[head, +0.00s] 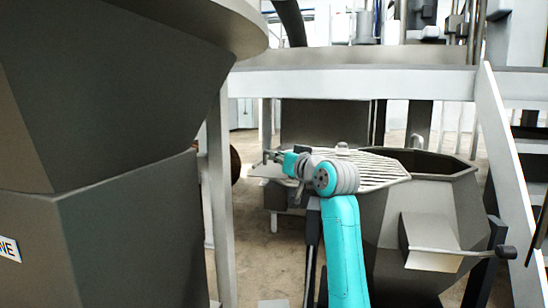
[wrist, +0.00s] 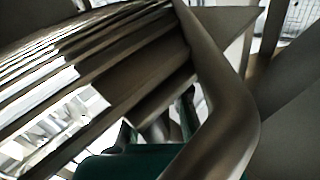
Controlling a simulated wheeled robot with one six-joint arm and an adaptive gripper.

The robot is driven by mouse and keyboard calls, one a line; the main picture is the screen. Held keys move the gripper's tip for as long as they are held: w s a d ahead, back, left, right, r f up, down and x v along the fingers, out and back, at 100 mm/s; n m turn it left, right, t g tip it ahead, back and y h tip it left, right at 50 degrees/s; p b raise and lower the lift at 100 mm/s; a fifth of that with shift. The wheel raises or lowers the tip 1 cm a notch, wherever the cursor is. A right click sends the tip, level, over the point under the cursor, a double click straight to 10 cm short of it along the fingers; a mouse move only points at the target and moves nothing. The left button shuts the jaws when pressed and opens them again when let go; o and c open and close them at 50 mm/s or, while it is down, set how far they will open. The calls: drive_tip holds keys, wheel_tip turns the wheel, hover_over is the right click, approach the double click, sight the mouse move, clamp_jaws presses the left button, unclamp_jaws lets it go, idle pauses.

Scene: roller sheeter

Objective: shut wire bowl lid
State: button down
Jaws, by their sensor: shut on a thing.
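The wire bowl lid (head: 378,172) is a pale grille of parallel bars at the left part of the dark grey bowl (head: 430,215) in the head view. The bowl's mouth is uncovered to the right of the grille. In the wrist view the lid's slats (wrist: 110,65) fill the upper left, and a thick bent bar (wrist: 232,110) runs down the right. My gripper (wrist: 157,128) is close under the lid, shut on part of it; its fingers are dark and partly hidden.
A large dark hopper (head: 120,215) fills the left side. A white beam (head: 370,82) crosses behind the bowl, and a sloping white rail (head: 510,170) stands to its right. A bracket with a handle bar (head: 435,250) projects from the bowl's front.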

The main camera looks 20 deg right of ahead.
drive_tip(key=s+d+n+g+y, duration=0.1)
drive_tip(key=s+d+y, duration=0.1)
drive_tip(key=s+d, duration=0.2)
drive_tip(key=s+d+n+g+y, duration=0.1)
drive_tip(key=s+d+n+y, duration=0.1)
drive_tip(key=s+d, duration=0.3)
drive_tip(key=s+d+n+g+y, duration=0.1)
drive_tip(key=s+d+n+y, duration=0.1)
drive_tip(key=s+d+y, duration=0.1)
drive_tip(key=shift+s+d+y, duration=0.3)
drive_tip(key=shift+s+d, duration=0.5)
drive_tip(key=shift+s+d+n+g+y, duration=0.3)
drive_tip(key=shift+s+d+n+g, duration=0.1)
drive_tip(key=shift+d, duration=0.15)
drive_tip(key=c, duration=1.2)
unclamp_jaws()
drive_tip(key=shift+w, duration=0.1)
wheel_tip(320, 180, up, 10)
